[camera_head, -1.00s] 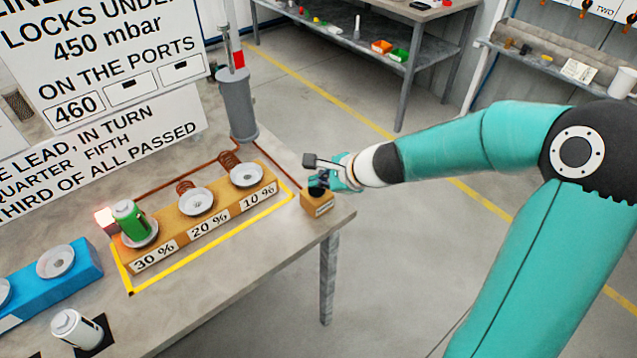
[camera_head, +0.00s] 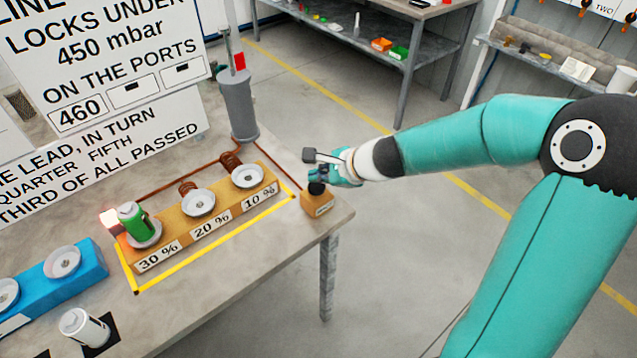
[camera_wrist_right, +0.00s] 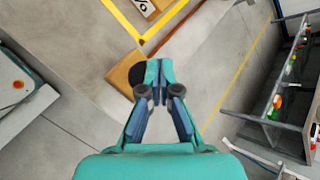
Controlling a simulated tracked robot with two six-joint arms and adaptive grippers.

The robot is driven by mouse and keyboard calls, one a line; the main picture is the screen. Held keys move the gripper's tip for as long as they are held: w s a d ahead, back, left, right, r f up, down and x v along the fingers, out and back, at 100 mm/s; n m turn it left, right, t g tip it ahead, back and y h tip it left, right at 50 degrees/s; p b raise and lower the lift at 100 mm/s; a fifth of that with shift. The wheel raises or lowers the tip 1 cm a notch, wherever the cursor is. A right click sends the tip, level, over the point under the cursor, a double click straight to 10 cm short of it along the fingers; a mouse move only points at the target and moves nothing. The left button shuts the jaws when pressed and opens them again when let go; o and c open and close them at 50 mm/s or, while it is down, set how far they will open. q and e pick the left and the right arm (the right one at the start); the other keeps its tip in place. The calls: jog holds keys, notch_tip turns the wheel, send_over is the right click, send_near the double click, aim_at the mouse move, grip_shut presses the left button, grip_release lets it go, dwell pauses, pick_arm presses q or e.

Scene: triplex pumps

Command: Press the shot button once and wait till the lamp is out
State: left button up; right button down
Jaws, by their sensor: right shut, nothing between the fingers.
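The shot button (camera_head: 317,188) is a black knob on a small orange-brown box (camera_head: 318,206) at the table's right corner. My right gripper (camera_head: 332,178) is shut and empty, just right of the button and slightly above it. In the right wrist view the closed fingertips (camera_wrist_right: 159,72) partly overlap the black button (camera_wrist_right: 138,73); I cannot tell whether they touch it. The lamp (camera_head: 110,218), a small block at the left end of the port block, glows pale pink and is lit. My left gripper is not in view.
The orange port block (camera_head: 208,218) carries a green can (camera_head: 132,220) at 30 % and empty cups at 20 % and 10 %. A grey cylinder (camera_head: 239,105) stands behind. A blue block (camera_head: 45,280) and white can (camera_head: 82,327) are at left. Floor right of the table is clear.

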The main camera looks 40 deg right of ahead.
aim_at(319, 188)
jog(key=shift+r+p, duration=2.3)
jog(key=shift+r, duration=0.25)
jog(key=shift+f, duration=0.1)
jog(key=shift+s, duration=0.1)
